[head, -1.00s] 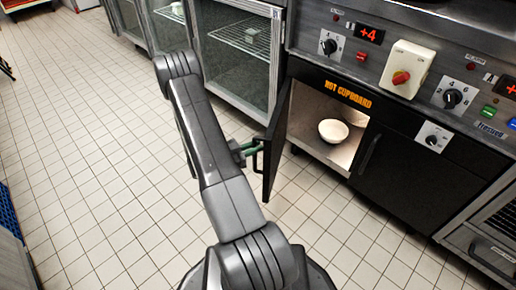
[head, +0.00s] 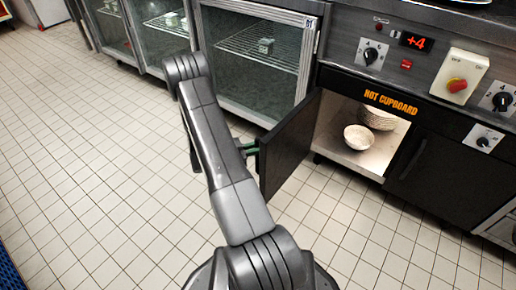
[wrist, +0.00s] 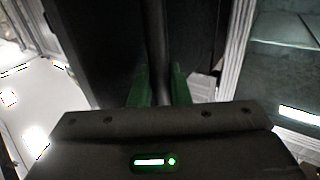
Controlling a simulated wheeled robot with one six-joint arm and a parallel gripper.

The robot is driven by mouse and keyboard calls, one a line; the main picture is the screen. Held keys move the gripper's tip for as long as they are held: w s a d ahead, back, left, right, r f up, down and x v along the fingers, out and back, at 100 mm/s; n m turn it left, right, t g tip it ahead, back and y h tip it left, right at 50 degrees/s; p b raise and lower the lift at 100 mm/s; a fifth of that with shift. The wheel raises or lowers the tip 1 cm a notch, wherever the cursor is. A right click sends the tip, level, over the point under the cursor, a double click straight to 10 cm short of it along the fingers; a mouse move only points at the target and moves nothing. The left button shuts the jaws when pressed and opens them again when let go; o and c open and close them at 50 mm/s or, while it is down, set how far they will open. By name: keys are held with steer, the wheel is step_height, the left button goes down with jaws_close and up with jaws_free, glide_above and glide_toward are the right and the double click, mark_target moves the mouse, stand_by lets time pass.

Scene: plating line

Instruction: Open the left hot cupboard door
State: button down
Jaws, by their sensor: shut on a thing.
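The left hot cupboard door (head: 288,146) is black and stands swung well out from the cupboard, partly behind my arm in the head view. My gripper (wrist: 158,88) has green fingers on either side of the door's dark upright handle (wrist: 158,50) in the wrist view, shut on it. In the head view the gripper (head: 250,148) shows only as a bit of green beside the door, mostly hidden by my arm. Inside the open cupboard a white bowl (head: 358,137) sits on the floor, with a stack of plates or bowls (head: 378,117) behind it.
The right hot cupboard door (head: 437,175) is shut. Glass-fronted cabinets (head: 258,62) stand left of the cupboard, close to the open door. A control panel with knobs and a red-and-yellow switch (head: 458,84) is above. The tiled floor (head: 90,170) at left is clear.

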steer(key=shift+w+a, duration=0.15)
steer(key=shift+w, duration=0.05)
stand_by(0.3)
steer(key=c, duration=1.4)
jaws_free()
steer(key=shift+c, duration=0.2)
steer(key=p+v, duration=0.3)
steer(key=v, duration=1.1)
